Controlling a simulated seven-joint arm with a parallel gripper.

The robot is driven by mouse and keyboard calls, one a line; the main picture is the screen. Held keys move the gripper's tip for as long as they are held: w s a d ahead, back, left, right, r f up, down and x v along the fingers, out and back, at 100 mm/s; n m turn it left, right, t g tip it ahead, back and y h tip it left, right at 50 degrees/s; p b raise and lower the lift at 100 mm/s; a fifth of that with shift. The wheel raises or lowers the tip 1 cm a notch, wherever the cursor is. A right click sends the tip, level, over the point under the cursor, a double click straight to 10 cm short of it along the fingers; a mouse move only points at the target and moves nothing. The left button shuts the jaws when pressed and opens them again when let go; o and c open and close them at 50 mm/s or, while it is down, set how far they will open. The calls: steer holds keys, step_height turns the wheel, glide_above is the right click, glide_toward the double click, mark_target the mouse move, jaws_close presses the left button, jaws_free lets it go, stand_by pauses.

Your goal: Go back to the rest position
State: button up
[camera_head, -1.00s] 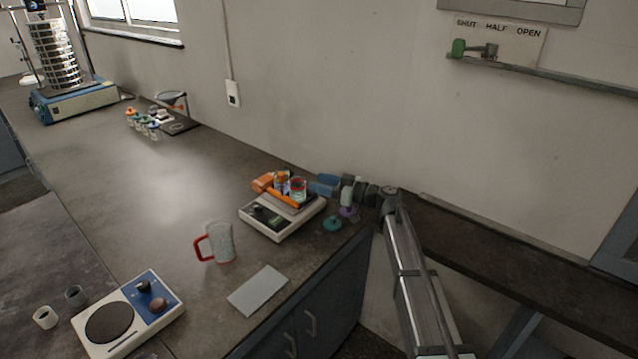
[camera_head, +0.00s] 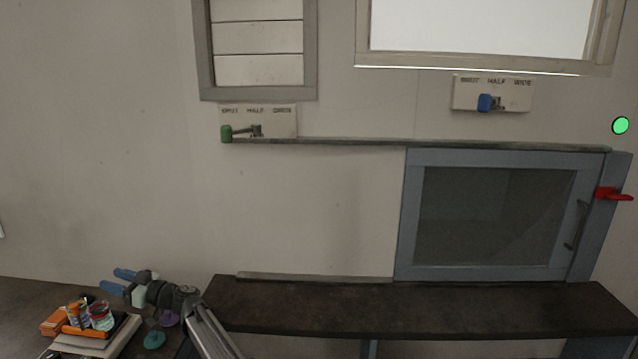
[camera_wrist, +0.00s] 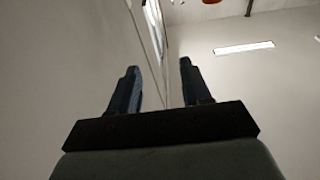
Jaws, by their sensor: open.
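My gripper (camera_head: 118,281) is at the lower left of the head view, in front of the wall and near the balance. Its two blue fingers are apart and nothing shows between them. In the wrist view the two dark blue fingers (camera_wrist: 157,70) stand wide apart and empty, with wall and ceiling lamp beyond them. A glass beaker with red content (camera_head: 102,316) and orange items (camera_head: 55,322) stand on or beside the balance (camera_head: 92,345), lower left of the gripper.
A dark shelf-like bench (camera_head: 420,312) runs along the wall. A teal knob-like object (camera_head: 154,340) lies below the gripper. The wall's middle is clear.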

steer(key=s+d+f+m+t, duration=0.1)
steer(key=s+d+f+m, duration=0.4)
steer(key=s+d, duration=0.55)
steer(key=w+d+f+m+t+h, duration=0.1)
steer(key=w+d+f+m+h, duration=0.3)
steer(key=d+f, duration=1.2)
steer(key=s+d+f+m+g+h, duration=0.1)
steer(key=s+d+f+g+h, duration=0.2)
steer(key=d+f, duration=0.65)
steer(key=s+d+f+m+h, duration=0.2)
steer(key=s+d+f, duration=0.4)
steer(key=f, duration=0.6)
steer(key=s+d+f+m+g+h, duration=0.1)
steer(key=s+d+f+g+h, duration=0.1)
steer(key=s+d, duration=0.6)
steer(key=s+d+f+m+g+h, duration=0.2)
steer(key=s+d+f+h, duration=0.3)
steer(key=d, duration=0.9)
steer(key=s+d+f+m+g+h, duration=0.2)
steer(key=s+d+f+h, duration=0.2)
steer(key=s+d, duration=0.7)
step_height(320, 180, down, 3)
steer(key=shift+s+d+r+g, duration=0.1)
steer(key=shift+s+d+g, duration=0.2)
steer(key=shift+s, duration=0.5)
